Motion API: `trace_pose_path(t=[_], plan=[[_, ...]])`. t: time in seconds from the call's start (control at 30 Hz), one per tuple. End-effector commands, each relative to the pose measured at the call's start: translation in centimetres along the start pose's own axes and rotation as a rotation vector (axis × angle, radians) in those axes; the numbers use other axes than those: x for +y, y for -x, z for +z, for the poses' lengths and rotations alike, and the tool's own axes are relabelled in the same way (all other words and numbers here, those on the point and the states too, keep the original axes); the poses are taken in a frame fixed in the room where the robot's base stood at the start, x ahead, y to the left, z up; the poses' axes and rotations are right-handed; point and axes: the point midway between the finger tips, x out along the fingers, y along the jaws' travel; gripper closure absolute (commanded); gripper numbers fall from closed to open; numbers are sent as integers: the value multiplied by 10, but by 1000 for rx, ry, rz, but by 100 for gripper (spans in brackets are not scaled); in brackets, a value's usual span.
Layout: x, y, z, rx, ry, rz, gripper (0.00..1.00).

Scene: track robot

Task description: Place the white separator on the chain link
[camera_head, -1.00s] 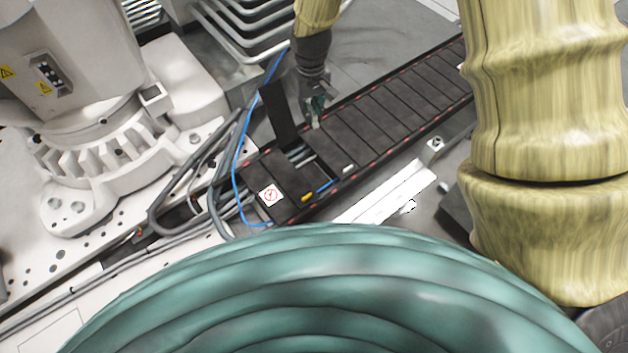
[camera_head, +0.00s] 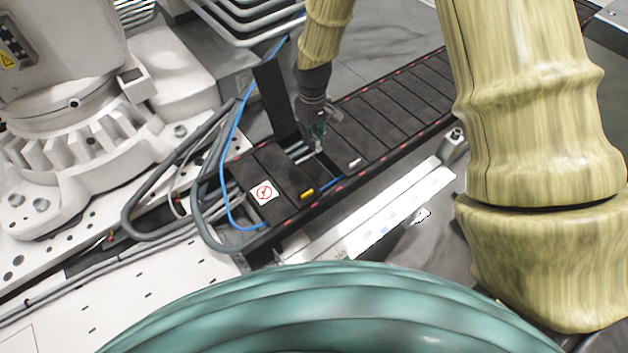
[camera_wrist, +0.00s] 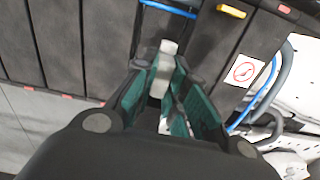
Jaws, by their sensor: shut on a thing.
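The white separator (camera_wrist: 163,72) is a small pale bar held between the fingers of my gripper (camera_wrist: 168,80) in the wrist view. Its lower part is hidden by the fingers. In the head view my gripper (camera_head: 318,140) is low over the far side of the dark cable chain, at the open chain link (camera_head: 322,168). This link has a raised dark flap (camera_head: 275,100) to its left, and pale cables and a blue cable in it. I cannot tell whether the separator touches the link.
A yellow piece (camera_head: 307,193) and a white piece (camera_head: 355,162) lie on the chain's near side. A sign with a red circle (camera_head: 264,192) is on the chain. A blue cable (camera_head: 228,180) and grey hoses loop at left, beside a white robot base (camera_head: 70,130).

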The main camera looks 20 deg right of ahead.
Motion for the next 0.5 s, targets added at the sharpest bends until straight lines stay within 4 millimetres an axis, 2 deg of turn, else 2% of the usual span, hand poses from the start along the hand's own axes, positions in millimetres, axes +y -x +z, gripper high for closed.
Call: trace_pose_path(t=[0.03, 0.1, 0.37, 0.5], plan=[[1, -15, -1, 0, 7, 0, 96], [2, -23, -2, 0, 17, 0, 96], [3, -36, -4, 0, 32, 1, 96], [2, -51, -4, -2, 33, 1, 96]])
